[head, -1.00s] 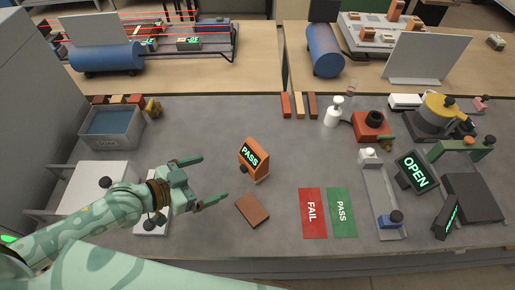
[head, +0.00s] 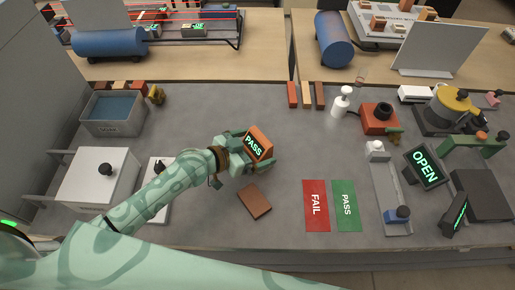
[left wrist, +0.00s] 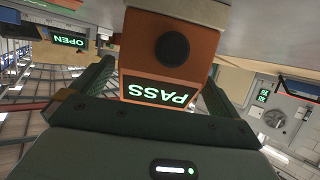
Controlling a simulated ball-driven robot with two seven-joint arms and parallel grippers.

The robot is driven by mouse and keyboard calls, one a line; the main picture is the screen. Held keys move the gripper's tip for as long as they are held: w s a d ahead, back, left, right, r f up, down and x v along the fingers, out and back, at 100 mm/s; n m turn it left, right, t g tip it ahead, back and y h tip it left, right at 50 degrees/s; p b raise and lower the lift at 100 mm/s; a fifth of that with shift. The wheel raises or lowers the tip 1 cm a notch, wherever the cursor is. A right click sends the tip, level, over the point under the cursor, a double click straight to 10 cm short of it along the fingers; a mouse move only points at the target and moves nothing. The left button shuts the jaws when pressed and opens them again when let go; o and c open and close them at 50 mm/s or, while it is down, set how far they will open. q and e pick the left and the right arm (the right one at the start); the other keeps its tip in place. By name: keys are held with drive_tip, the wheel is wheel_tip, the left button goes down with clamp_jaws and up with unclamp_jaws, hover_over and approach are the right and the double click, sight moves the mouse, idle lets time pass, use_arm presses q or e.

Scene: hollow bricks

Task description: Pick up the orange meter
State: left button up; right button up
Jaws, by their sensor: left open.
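The orange meter (head: 260,141) stands on the grey bench in the middle of the head view, its screen reading PASS. My left gripper (head: 252,153) is open at the meter, with its fingers on either side of it. In the left wrist view the meter (left wrist: 172,55) sits between the two open fingers of the gripper (left wrist: 165,85), upside down in the picture, with a dark round knob on its face. I cannot tell whether the fingers touch it. My right gripper is not in view.
A brown brick (head: 254,201) lies just in front of the meter. A red FAIL mat (head: 316,214) and a green PASS mat (head: 346,212) lie to the right. A white box (head: 98,178) and a grey water tub (head: 113,115) stand left. The bench behind the meter is clear.

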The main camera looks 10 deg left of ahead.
use_arm(q)
drive_tip(key=shift+w+d+f, duration=0.3)
drive_tip(key=shift+w+d, duration=0.1)
drive_tip(key=shift+w, duration=0.1)
drive_tip(key=c, duration=1)
drive_tip(key=shift+c, duration=1.2)
drive_tip(key=shift+r, duration=0.15)
